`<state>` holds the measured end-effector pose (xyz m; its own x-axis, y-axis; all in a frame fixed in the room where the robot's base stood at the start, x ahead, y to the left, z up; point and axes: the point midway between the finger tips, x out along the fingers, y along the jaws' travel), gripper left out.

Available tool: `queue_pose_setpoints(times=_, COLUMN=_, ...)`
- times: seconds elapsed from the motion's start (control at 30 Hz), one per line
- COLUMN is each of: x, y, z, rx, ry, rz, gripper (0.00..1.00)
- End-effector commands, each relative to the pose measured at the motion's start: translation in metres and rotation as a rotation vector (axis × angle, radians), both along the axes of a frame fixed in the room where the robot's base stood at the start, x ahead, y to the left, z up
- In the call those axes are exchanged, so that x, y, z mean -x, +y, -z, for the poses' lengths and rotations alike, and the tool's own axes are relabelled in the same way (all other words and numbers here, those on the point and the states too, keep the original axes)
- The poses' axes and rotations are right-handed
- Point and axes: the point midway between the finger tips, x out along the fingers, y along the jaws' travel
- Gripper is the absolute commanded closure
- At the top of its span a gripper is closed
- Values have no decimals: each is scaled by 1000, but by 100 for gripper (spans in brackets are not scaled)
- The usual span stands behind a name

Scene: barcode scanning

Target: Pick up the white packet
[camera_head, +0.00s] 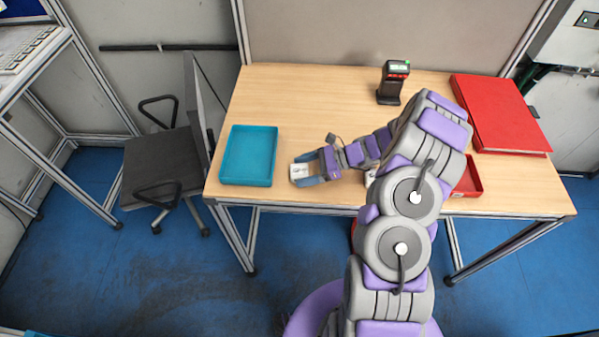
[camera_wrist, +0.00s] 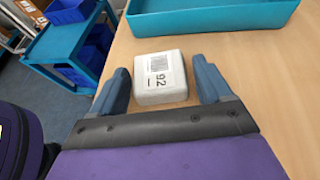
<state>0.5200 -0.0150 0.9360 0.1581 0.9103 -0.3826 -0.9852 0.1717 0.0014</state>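The white packet (camera_head: 298,171) lies near the front edge of the table, right of the teal tray. In the wrist view the packet (camera_wrist: 160,82) shows a printed label with a barcode and the number 92. My gripper (camera_head: 303,171) is low at the tabletop with its fingers on either side of the packet. In the wrist view my gripper (camera_wrist: 161,82) is open, and a gap shows between the packet and each finger.
The teal tray (camera_head: 249,156) is on the table's left. A scanner (camera_head: 393,82) stands at the back. A red binder (camera_head: 500,113) lies at the right, and a red tray (camera_head: 470,180) is partly hidden behind my arm. Another white item (camera_head: 370,177) is mostly hidden by my arm.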

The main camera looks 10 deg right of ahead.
Motion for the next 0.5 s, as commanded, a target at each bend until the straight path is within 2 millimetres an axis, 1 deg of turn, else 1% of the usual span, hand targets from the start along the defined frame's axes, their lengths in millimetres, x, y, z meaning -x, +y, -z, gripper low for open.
queue_pose_setpoints(times=0.03, x=0, y=0, z=0, rx=0, ry=0, rz=0, gripper=27)
queue_pose_setpoints(times=0.07, x=0, y=0, z=0, rx=0, ry=0, rz=0, gripper=30)
queue_pose_setpoints(times=0.5, x=0, y=0, z=0, rx=0, ry=0, rz=0, gripper=72)
